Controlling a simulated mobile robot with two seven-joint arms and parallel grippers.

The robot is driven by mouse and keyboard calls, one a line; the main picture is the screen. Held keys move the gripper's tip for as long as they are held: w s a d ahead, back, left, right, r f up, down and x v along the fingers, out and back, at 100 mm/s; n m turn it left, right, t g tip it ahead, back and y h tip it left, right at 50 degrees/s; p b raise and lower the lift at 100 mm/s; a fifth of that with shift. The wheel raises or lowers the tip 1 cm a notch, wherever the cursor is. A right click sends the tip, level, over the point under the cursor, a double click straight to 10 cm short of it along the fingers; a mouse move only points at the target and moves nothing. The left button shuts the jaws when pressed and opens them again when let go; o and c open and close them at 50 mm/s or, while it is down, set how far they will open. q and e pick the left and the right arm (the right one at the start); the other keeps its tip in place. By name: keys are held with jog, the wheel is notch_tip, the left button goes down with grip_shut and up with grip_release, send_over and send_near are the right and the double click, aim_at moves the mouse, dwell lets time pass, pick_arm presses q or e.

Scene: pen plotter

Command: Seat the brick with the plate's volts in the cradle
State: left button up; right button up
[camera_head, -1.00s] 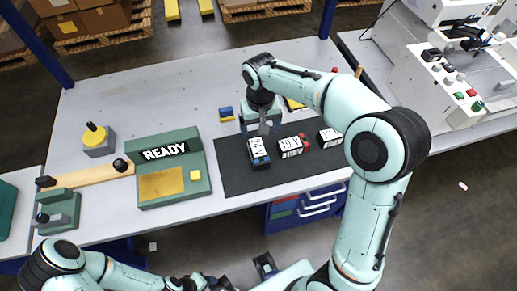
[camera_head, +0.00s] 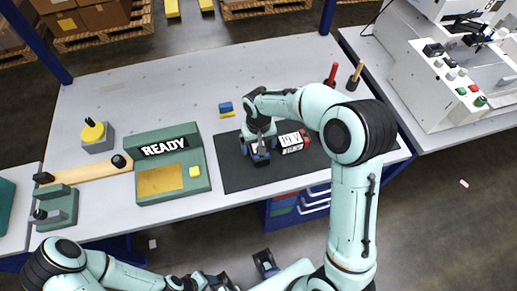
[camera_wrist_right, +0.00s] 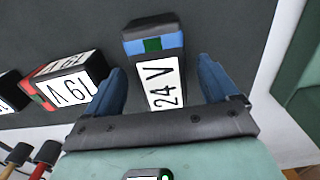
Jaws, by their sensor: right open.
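My right gripper (camera_wrist_right: 167,100) is open, with its blue fingers on either side of a black brick (camera_wrist_right: 152,45) labelled "24 V". This brick has a blue and green end and also shows under the gripper in the head view (camera_head: 261,158). A third brick (camera_wrist_right: 8,95) is cut off at the wrist view's left edge. The cradle and volts plate cannot be identified for certain. My left gripper (camera_head: 222,283) is low, its jaws unclear.
The bricks lie on a dark mat (camera_head: 238,178). A green READY console (camera_head: 150,143) with a gold panel stands left of it. A small green fixture (camera_head: 60,205) is at the far left. A blue-yellow block (camera_head: 226,108) lies behind the mat.

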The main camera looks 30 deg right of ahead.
jog(key=c, duration=1.3)
jog(key=shift+c, duration=1)
jog(key=shift+r, duration=0.2)
